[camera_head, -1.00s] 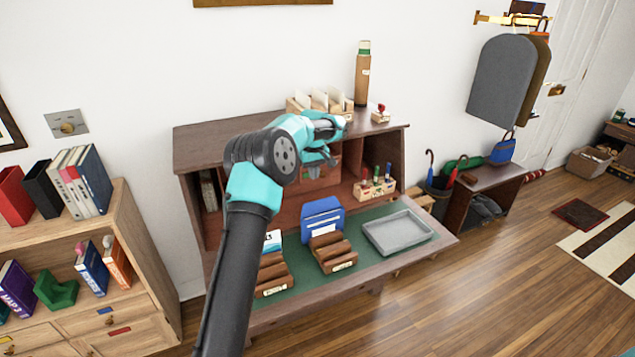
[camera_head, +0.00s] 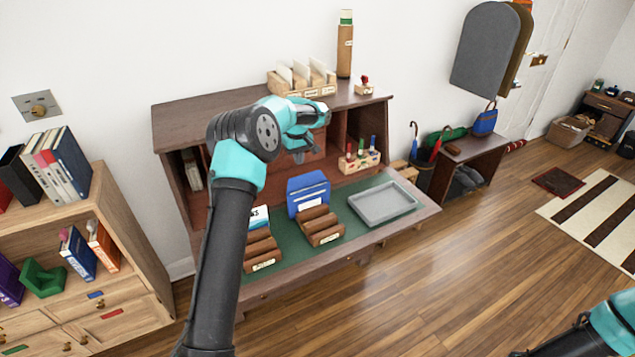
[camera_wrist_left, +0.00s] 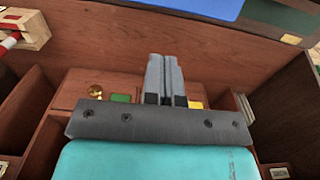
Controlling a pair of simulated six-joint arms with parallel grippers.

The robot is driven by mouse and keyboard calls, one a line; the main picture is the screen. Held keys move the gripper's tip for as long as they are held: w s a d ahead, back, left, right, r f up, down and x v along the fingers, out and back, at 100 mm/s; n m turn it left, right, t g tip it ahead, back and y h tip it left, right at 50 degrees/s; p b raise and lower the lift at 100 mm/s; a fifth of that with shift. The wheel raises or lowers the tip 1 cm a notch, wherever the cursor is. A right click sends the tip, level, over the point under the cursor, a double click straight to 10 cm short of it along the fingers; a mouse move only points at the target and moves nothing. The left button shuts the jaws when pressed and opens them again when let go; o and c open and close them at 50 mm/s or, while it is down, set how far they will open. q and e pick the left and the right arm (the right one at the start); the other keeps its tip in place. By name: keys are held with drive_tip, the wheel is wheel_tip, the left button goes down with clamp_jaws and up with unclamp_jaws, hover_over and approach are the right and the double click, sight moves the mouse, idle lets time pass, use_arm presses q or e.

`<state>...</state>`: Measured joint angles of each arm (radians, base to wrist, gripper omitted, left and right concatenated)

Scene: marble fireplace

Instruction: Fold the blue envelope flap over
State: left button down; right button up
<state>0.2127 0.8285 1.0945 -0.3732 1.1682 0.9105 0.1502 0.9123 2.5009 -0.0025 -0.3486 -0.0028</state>
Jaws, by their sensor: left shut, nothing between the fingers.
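The blue envelope (camera_head: 308,187) stands upright on the desk's green mat, behind a brown wooden block holder (camera_head: 321,228). I cannot clearly tell how its flap lies. In the left wrist view, a blue surface (camera_wrist_left: 195,7), probably the envelope, is cut off at the top edge. My left gripper (camera_head: 299,157) is above and behind the envelope, in front of the desk's cubbies, fingers pointing down. In the left wrist view its two grey fingers (camera_wrist_left: 165,78) are pressed together and empty, apart from the blue surface. My right gripper is out of view; only part of my right arm shows.
A grey tray (camera_head: 384,203) lies right of the envelope. Another brown holder (camera_head: 262,249) with a white-and-blue card is at its left. A small stamp rack (camera_head: 359,162) stands behind the tray. The cubby walls close in behind my left gripper.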

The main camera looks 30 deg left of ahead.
sight(308, 177)
use_arm(q)
drive_tip(key=shift+s+d+f, duration=0.5)
drive_tip(key=shift+d, duration=0.3)
drive_tip(key=shift+s+d+f, duration=0.45)
drive_tip(key=shift+s+d, duration=0.1)
drive_tip(key=shift+d, duration=0.25)
drive_tip(key=shift+s+d+f, duration=0.5)
drive_tip(key=shift+d, duration=0.3)
drive_tip(key=shift+s+d+f, duration=0.1)
drive_tip(key=shift+s+d, duration=0.45)
drive_tip(key=shift+d, duration=0.2)
drive_tip(key=shift+s+d+f, duration=1.55)
drive_tip(key=shift+s+d, duration=0.15)
drive_tip(key=shift+d, duration=0.8)
drive_tip(key=shift+s+d+r, duration=0.1)
drive_tip(key=shift+d+r, duration=0.1)
drive_tip(key=shift+r, duration=1.25)
drive_tip(key=shift+s+d+r, duration=0.1)
drive_tip(key=shift+d+r, duration=0.05)
drive_tip(key=shift+r, duration=1.3)
